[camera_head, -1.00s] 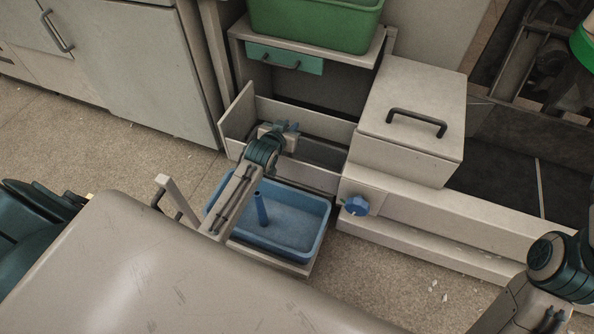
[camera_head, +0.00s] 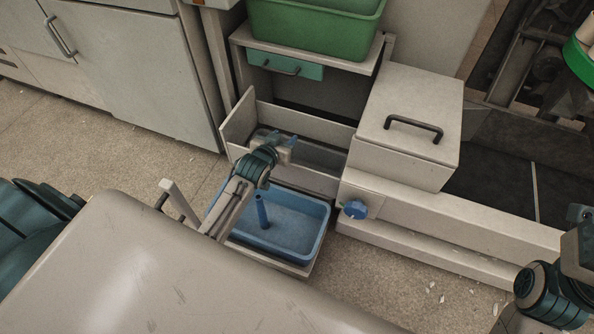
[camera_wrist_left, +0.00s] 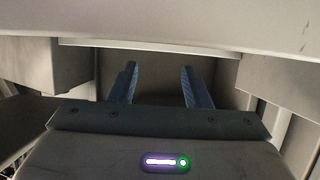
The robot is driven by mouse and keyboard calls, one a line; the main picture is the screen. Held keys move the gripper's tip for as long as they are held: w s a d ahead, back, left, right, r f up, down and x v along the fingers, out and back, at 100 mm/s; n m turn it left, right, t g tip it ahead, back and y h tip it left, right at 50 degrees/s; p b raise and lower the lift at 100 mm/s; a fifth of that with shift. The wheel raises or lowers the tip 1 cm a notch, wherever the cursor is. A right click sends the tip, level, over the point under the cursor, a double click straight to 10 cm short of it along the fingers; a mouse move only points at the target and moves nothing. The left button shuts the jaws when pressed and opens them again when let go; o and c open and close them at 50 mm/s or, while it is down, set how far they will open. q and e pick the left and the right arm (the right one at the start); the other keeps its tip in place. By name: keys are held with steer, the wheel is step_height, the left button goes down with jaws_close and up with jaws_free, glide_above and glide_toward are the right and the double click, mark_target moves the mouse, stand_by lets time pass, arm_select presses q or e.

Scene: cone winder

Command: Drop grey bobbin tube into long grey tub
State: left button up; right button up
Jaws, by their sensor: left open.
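My left gripper (camera_head: 284,141) hangs over a long grey trough-like tub (camera_head: 322,156) behind the blue tray. In the left wrist view the left gripper (camera_wrist_left: 159,70) is open, its two blue fingers apart with nothing seen between them. I cannot make out a grey bobbin tube in either current view. The tub's left part is hidden behind my gripper and wrist. My right arm shows at the right edge, but its fingers are not seen.
A blue tray (camera_head: 318,222) with an upright blue post (camera_head: 262,212) stands in front of the tub. A lidded beige box (camera_head: 408,125) is to its right, above a blue knob (camera_head: 355,209). A green bin (camera_head: 315,32) sits on a shelf behind.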

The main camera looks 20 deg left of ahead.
arm_select(q)
steer(key=p+v, duration=0.1)
steer(key=v, duration=0.4)
steer(key=shift+s+r+p, duration=0.25)
steer(key=shift+s+p, duration=0.05)
